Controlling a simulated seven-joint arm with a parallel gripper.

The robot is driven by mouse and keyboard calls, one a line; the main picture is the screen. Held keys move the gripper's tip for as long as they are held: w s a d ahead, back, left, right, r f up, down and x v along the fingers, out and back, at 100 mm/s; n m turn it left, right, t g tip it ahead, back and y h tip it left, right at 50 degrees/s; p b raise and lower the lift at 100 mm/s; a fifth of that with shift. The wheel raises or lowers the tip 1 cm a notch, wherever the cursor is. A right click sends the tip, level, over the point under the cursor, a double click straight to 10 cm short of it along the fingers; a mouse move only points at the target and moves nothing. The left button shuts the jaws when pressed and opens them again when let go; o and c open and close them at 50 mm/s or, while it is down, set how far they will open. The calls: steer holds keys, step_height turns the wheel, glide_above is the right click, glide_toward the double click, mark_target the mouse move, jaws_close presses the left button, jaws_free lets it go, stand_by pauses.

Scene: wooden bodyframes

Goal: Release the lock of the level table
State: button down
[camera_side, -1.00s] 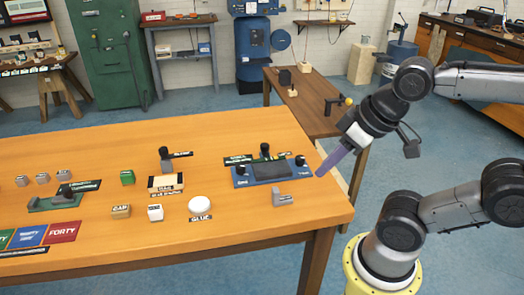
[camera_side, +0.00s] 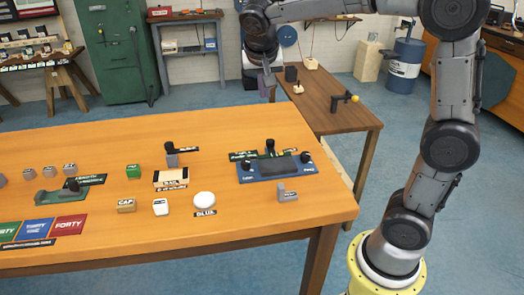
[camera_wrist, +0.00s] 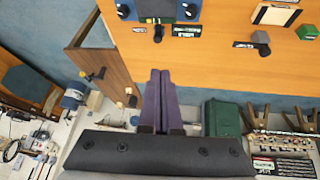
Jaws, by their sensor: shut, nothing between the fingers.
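A blue-based device (camera_side: 262,178) with a dark flat top and a black knob at each side sits near the right end of the orange workbench. It shows partly at the top edge of the wrist view (camera_wrist: 126,12). Behind it is a green-labelled part with a black knob (camera_side: 270,146); a black knob also shows beside a label in the wrist view (camera_wrist: 158,34). The label text is too small to read, so I cannot tell which part is the lock. My gripper (camera_side: 264,88), with purple fingers, is shut and empty, above the bench's back edge, apart from the device. The wrist view shows the fingers together (camera_wrist: 160,74).
A brown side table (camera_side: 335,112) behind the bench carries a black lever with a yellow ball (camera_side: 352,98). A grey bracket (camera_side: 287,193), a white dome (camera_side: 204,199) and several small blocks stand on the bench. The bench's right front corner is clear.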

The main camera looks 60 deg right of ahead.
mark_target(271, 146)
steer(key=w+d+f+g+h, duration=0.1)
steer(key=w+f, duration=0.4)
steer(key=f, duration=0.5)
steer(key=w+d+f+g+h, duration=0.1)
steer(key=w+f+g, duration=0.1)
steer(key=w+f, duration=0.4)
step_height(271, 146, down, 4)
steer(key=shift+w+f+g, duration=0.15)
steer(key=shift+w+g, duration=0.15)
steer(key=shift+d, duration=0.1)
steer(key=x, duration=1)
steer(key=shift+s+d, duration=0.85)
steer(key=shift+d, duration=0.05)
steer(key=shift+s+d, duration=0.55)
steer(key=shift+d, duration=0.05)
steer(key=shift+s, duration=0.1)
